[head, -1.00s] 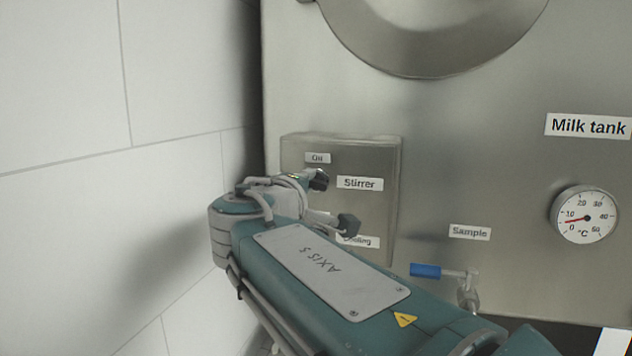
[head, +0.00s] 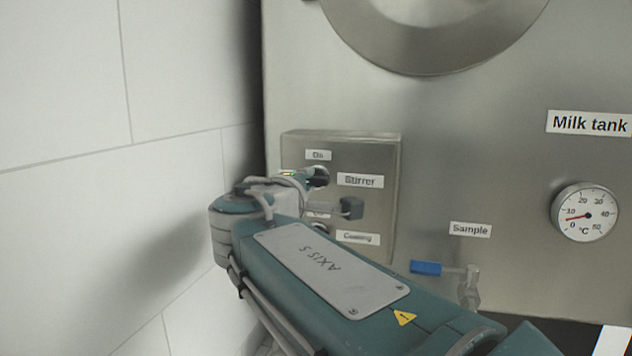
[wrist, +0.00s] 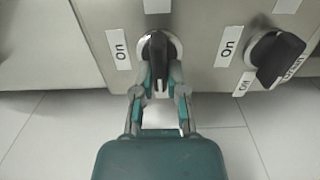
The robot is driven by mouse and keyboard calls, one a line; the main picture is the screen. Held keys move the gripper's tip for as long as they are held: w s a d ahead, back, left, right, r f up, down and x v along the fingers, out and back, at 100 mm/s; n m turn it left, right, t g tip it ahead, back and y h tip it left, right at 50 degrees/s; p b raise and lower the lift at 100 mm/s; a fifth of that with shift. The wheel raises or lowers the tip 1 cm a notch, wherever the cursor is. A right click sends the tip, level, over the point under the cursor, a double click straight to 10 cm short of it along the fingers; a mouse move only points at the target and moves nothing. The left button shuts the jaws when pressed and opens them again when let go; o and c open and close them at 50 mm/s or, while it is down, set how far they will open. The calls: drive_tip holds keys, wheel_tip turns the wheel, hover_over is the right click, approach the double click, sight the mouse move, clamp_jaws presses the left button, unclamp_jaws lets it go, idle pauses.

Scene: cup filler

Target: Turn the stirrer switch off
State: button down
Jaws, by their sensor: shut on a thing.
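The stirrer switch is a black rotary knob (wrist: 156,46) on the steel control box (head: 383,215), beside the "Stirrer" label (head: 360,181). In the wrist view it sits between the two fingers of my gripper (wrist: 161,88), which is shut on it. A white mark shows on the knob's near end, and an "On" label (wrist: 118,50) lies to its left. In the head view the knob (head: 321,177) is partly hidden by my gripper.
A second black knob (wrist: 275,58) is close on the right in the wrist view. The "Cooling" label (head: 358,238) is below in the head view. A blue-handled sample tap (head: 426,268) and a dial (head: 585,212) are to the right. A tiled wall (head: 110,150) stands left.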

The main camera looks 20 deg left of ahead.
drive_tip(key=c, duration=0.7)
unclamp_jaws()
drive_tip(key=shift+a+f, duration=0.2)
drive_tip(key=shift+f, duration=0.05)
drive_tip(key=shift+a, duration=0.15)
drive_tip(key=shift+r, duration=0.1)
drive_tip(key=s, duration=1.2)
